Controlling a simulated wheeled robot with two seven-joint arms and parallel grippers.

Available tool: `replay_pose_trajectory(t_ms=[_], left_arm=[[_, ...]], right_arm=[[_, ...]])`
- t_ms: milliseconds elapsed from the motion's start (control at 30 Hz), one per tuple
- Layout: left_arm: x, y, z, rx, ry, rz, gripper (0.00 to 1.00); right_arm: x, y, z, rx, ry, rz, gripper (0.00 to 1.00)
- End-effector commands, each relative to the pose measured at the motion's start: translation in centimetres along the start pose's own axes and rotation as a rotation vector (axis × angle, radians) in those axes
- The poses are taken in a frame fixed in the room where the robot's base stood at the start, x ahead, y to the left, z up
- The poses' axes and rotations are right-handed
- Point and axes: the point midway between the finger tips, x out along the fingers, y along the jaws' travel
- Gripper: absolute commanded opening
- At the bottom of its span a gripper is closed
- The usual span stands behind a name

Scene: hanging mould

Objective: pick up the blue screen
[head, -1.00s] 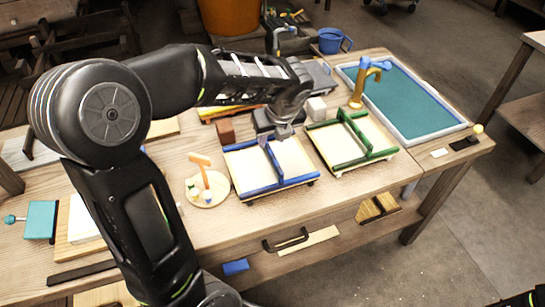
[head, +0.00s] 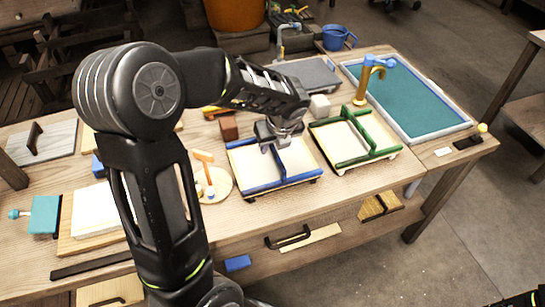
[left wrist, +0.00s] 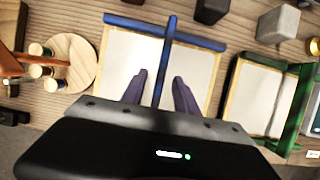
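The blue screen (head: 246,183) is a pale panel with blue rails and a raised blue bar across its middle. It lies flat on the bench, left of a similar green screen (head: 343,162). My left gripper (head: 276,146) is over the far part of the blue screen. In the left wrist view, its two dark fingers (left wrist: 160,92) are apart, one on each side of the blue bar (left wrist: 168,55). I see a gap on both sides of the bar. The finger height above the panel is hard to tell. My right gripper is not in view.
A round wooden board (head: 216,187) with an orange T-shaped piece is close on the left. A brown block (head: 228,128) and a grey-white block (head: 319,107) stand behind. A teal basin (head: 408,100) with a brass tap (head: 363,85) is to the right.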

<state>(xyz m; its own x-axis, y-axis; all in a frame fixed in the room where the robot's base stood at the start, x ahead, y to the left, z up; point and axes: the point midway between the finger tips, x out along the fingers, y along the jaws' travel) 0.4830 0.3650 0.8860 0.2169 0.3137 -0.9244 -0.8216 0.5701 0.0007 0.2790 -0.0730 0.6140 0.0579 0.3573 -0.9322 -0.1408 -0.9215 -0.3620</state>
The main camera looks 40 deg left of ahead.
Motion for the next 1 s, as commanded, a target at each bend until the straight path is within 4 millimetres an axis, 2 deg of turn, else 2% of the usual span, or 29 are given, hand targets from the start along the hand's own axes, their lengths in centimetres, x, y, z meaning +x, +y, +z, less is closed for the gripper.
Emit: replay_pose_trajectory(t_ms=[133, 733, 1000], left_arm=[[1.36, 0.04, 0.05, 0.0, 0.0, 0.001, 0.36], [1.39, 0.01, 0.07, 0.0, -0.001, -0.001, 0.36], [1.38, 0.01, 0.06, 0.0, -0.001, -0.001, 0.14]], right_arm=[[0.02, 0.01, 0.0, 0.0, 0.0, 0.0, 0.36], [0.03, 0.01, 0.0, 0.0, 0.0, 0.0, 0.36], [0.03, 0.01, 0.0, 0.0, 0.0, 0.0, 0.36]])
